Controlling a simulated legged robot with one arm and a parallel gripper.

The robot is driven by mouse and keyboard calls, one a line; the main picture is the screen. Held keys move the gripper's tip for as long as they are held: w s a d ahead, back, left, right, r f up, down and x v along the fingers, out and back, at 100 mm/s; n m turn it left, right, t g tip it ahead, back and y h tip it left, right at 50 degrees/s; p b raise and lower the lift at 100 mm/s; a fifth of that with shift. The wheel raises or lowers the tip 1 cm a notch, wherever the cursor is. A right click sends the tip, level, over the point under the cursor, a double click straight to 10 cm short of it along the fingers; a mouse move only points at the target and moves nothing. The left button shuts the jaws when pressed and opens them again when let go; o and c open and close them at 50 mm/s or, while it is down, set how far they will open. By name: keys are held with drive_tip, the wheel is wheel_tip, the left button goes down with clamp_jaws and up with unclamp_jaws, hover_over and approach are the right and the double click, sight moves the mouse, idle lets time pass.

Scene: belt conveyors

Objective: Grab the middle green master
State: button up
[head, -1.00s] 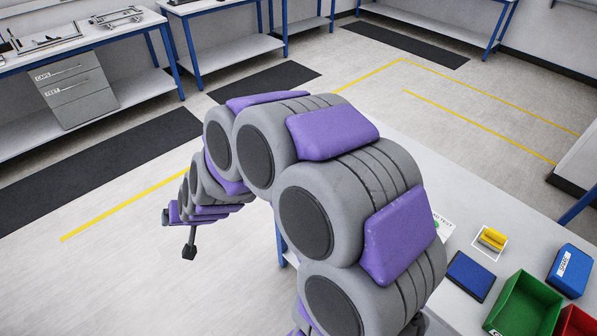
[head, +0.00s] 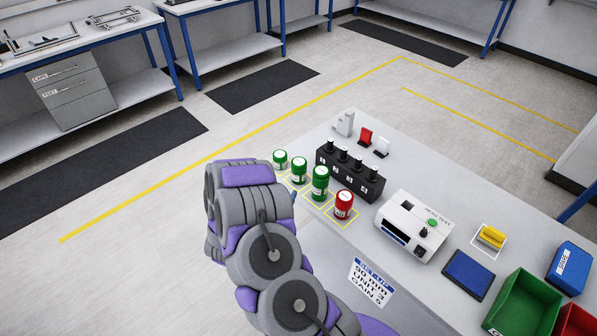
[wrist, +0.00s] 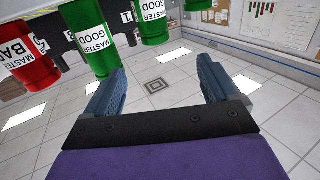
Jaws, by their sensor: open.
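Three green masters with white caps stand in a row on the table in the head view: a far one (head: 280,159), the middle one (head: 299,170) and a near one (head: 320,183). A red master (head: 343,205) stands at the row's near end. In the wrist view the middle green master (wrist: 155,25) shows a white "MASTER GOOD" label. My gripper (wrist: 157,75) is open and empty, its blue fingers pointing toward the row. The middle master lies beyond the fingertips, not between them. In the head view my arm hides most of the gripper.
The near green master (wrist: 91,40) and red master (wrist: 27,60) are close left in the wrist view. A black block with several knobs (head: 350,172) stands behind the row. A white tester (head: 412,225), blue pad (head: 468,275) and green bin (head: 525,305) lie right.

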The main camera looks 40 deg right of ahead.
drive_tip(key=b, duration=0.1)
approach(301, 158)
drive_tip(key=x, duration=0.4)
drive_tip(key=shift+w+d+f, duration=0.25)
drive_tip(key=shift+w+f, duration=0.1)
drive_tip(key=shift+b+x, duration=0.75)
drive_tip(key=shift+x, duration=2.05)
drive_tip(key=shift+s+r, duration=0.15)
drive_tip(key=shift+r, duration=0.05)
drive_tip(key=shift+c, duration=0.4)
drive_tip(key=c, duration=1.3)
drive_tip(key=shift+o, duration=0.2)
